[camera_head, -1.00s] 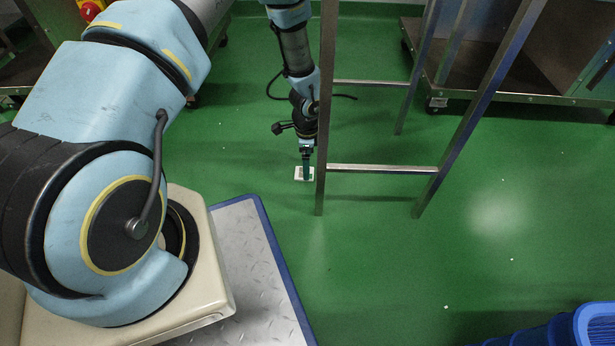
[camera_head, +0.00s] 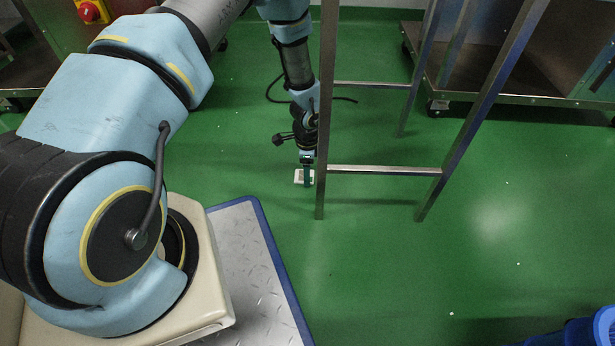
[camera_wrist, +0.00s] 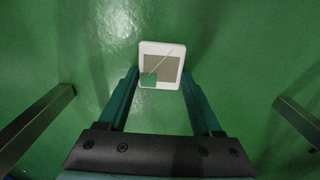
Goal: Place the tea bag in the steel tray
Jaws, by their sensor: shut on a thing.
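A tea bag (camera_wrist: 147,56), a white-edged square with a beige middle and a small green tag, shows at the fingertips in the wrist view. My gripper (camera_wrist: 161,78) is shut on it, with one teal finger at each side. In the head view the tea bag (camera_head: 299,177) is a small pale patch at the end of my gripper (camera_head: 308,184), which points down over the green floor beside a steel leg. Its height above the floor is hard to tell. I cannot make out a steel tray in either view.
A steel frame (camera_head: 385,171) with upright legs stands just right of my gripper. A steel cart on casters (camera_head: 520,108) is at the back right. Blue crates (camera_head: 603,325) are at the lower right. Green floor is open in the middle right.

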